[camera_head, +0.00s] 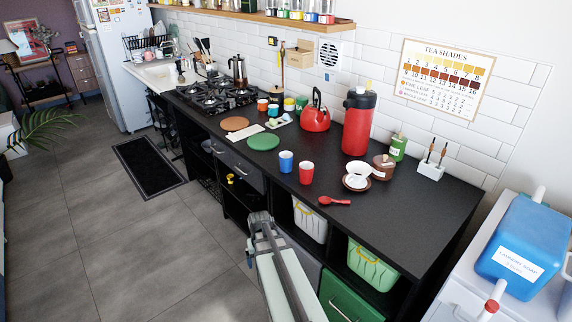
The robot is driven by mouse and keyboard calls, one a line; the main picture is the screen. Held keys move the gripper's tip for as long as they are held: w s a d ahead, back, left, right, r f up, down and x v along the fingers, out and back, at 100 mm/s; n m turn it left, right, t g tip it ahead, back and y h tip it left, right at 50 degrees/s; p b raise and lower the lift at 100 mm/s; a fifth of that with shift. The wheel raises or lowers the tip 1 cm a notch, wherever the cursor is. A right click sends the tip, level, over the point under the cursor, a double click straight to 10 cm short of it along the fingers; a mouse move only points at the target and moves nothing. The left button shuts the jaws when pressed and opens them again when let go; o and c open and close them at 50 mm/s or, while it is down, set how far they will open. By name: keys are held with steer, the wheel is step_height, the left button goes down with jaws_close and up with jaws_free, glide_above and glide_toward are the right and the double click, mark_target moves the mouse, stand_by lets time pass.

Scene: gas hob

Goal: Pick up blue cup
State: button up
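The blue cup (286,162) stands upright on the black countertop (400,219), near its front edge and just right of a green round mat (263,142). A red cup (306,173) stands close to its right, apart from it. A smaller light blue cup (272,111) stands farther back among other small cups. My arm rises from the bottom of the picture in front of the cabinets, well short of the blue cup. I cannot make out any gripper fingers, and nothing touches the blue cup.
A red spoon (334,201) lies right of the red cup. A white bowl (357,177), a brown pot (383,167), a tall red flask (358,122) and a red kettle (316,113) stand behind. The gas hob (215,97) is farther left. The front right countertop is clear.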

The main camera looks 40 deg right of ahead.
steer(key=w+d+r+m+t+h, duration=0.1)
steer(key=w+d+r, duration=0.3)
steer(key=d+r, duration=0.35)
steer(key=w+d+r+t+h, duration=0.1)
steer(key=w+d+r, duration=0.4)
steer(key=r, duration=0.4)
steer(key=m+t+h, duration=0.2)
steer(key=m, duration=0.1)
glide_toward(286, 160)
steer(key=x, duration=0.4)
steer(key=w+x, duration=0.1)
steer(key=x, duration=0.3)
steer(key=shift+w, duration=0.15)
steer(key=shift+d+x, duration=0.2)
steer(key=shift+x, duration=1.1)
steer(key=shift+d+x, duration=0.25)
steer(key=shift+x, duration=1.05)
steer(key=shift+r, duration=0.2)
steer(key=shift+c, duration=0.2)
steer(key=c, duration=1.1)
